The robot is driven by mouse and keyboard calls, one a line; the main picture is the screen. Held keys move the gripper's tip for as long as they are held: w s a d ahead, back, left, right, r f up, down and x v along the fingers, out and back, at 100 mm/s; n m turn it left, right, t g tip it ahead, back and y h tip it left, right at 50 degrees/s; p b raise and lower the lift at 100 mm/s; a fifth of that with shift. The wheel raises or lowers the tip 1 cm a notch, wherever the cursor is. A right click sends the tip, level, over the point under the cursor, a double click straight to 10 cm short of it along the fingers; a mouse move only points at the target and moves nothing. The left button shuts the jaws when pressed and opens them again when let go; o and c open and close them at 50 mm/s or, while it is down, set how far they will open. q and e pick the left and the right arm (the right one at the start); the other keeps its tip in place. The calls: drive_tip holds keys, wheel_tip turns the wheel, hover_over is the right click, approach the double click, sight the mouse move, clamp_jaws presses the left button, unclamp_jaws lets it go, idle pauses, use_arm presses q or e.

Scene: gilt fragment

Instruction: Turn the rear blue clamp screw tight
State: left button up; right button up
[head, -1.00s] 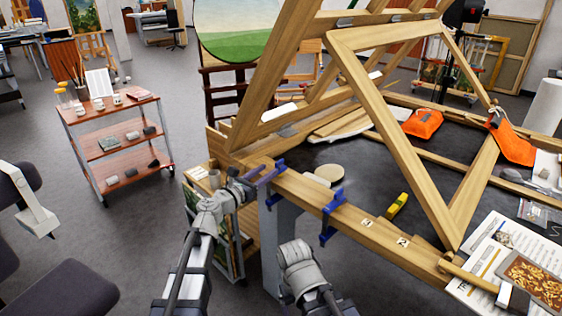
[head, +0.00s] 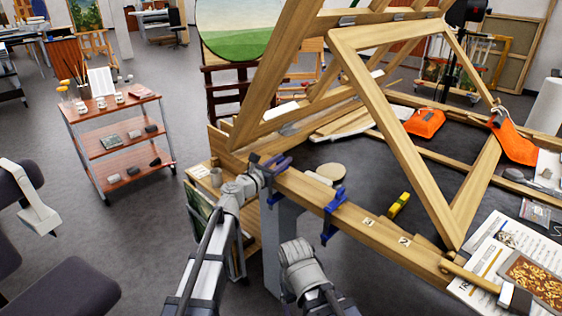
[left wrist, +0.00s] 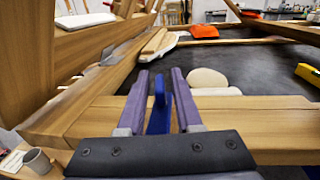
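The rear blue clamp (left wrist: 159,107) stands upright at the edge of the wooden beam (left wrist: 230,115) in the left wrist view. My left gripper (left wrist: 162,76) is open, one purple finger on each side of the clamp, with gaps between the fingers and the blue part. In the head view my left gripper (head: 272,164) is at the beam's left end and largely hides this clamp. A second blue clamp (head: 332,215) grips the same beam further right, nearer me. The grey end of my right arm shows at the bottom centre; its gripper fingers are not seen.
A round pale disc (head: 330,172) lies just behind the beam. A yellow level (head: 399,204) and an orange cloth (head: 425,122) lie on the dark surface. Large slanted timbers (head: 390,130) rise over the beam. A grey mug (left wrist: 37,160) stands low at left.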

use_arm(q)
clamp_jaws()
drive_tip(key=shift+h, duration=0.3)
drive_tip(key=m+g+h, duration=0.3)
drive_tip(key=shift+w+a+g, duration=0.1)
drive_tip(key=shift+w+g, duration=0.15)
drive_tip(key=shift+g, duration=0.05)
drive_tip(key=m+g+h, duration=0.1)
drive_tip(key=m+g, duration=0.1)
drive_tip(key=g, duration=0.1)
drive_tip(key=m+g+h, duration=0.2)
drive_tip(key=g, duration=0.1)
drive_tip(key=shift+w+m, duration=0.1)
drive_tip(key=shift+m, duration=0.2)
drive_tip(key=m+g, duration=0.2)
drive_tip(key=g, duration=0.1)
drive_tip(key=m+g, duration=0.2)
drive_tip(key=g, duration=0.1)
drive_tip(key=shift+g+h, duration=0.3)
drive_tip(key=shift+s+m+g+y, duration=0.2)
drive_tip(key=shift+m+g, duration=0.4)
drive_tip(key=shift+g, duration=0.25)
drive_tip(key=shift+s+m+g+y, duration=0.1)
drive_tip(key=shift+m+g+y, duration=0.1)
drive_tip(key=shift+m+g, duration=0.55)
drive_tip(key=shift+g, duration=0.4)
